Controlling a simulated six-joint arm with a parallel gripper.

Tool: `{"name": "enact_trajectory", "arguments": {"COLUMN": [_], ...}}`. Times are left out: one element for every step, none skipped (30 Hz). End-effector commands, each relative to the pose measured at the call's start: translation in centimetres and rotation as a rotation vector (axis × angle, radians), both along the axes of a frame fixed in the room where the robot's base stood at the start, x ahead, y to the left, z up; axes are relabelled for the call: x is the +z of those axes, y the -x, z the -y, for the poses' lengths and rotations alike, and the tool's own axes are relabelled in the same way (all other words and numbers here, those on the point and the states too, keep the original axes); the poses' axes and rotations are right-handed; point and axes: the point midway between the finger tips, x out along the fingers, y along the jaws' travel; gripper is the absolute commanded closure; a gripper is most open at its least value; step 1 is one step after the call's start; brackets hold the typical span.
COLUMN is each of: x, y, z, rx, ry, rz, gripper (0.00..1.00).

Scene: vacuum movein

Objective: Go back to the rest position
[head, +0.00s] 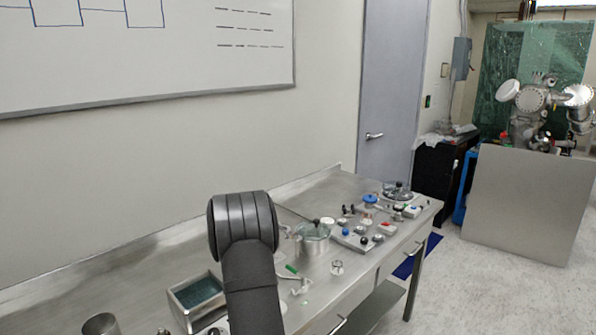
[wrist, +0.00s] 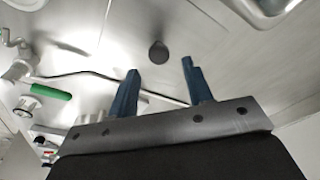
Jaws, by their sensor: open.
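My gripper (wrist: 160,65) shows in the wrist view with two blue fingers spread apart and nothing between them. A dark round knob or hole (wrist: 158,52) lies on the steel surface beyond the fingertips, apart from them. In the head view my dark arm rises in front of the bench, and my gripper cannot be made out there. The steel bench (head: 345,190) runs along the wall under my arm.
A steel vessel (head: 312,246) with a glass lid, a green handle (head: 292,269), a small glass jar (head: 337,268) and a control panel (head: 362,240) stand right of my arm. An open box (head: 180,309) stands at left. The wrist view shows the green handle (wrist: 50,91) at left.

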Motion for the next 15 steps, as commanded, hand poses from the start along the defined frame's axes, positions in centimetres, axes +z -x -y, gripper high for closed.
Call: {"name": "enact_trajectory", "arguments": {"x": [-0.5,-0.8,-1.3,-1.8,-2.3,-3.1,-3.7,-2.9,-1.8,-1.1,-0.5,0.2,0.8,1.4,2.2], "y": [0.0,0.0,0.0,0.0,0.1,0.1,0.1,0.1,0.1,0.2,0.3,0.5,0.6,0.6,0.8], "z": [0.0,0.0,0.0,0.0,0.0,0.0,0.0,0.0,0.0,0.0,0.0,0.0,0.0,0.0,0.0], "rx": [0.0,0.0,0.0,0.0,0.0,0.0,0.0,0.0,0.0,0.0,0.0,0.0,0.0,0.0,0.0], "ry": [0.001,0.001,0.0,0.001,0.001,0.001,0.001,-0.001,-0.002,-0.001,-0.001,-0.001,-0.001,-0.001,-0.001], "rz": [-0.002,-0.001,-0.001,-0.001,-0.002,-0.002,-0.002,0.005,0.007,0.007,0.006,0.006,0.005,0.005,0.005], "gripper": [0.54,0.54,0.54,0.54,0.54,0.54,0.54,0.54,0.54,0.54,0.54,0.54,0.54,0.54,0.54]}}
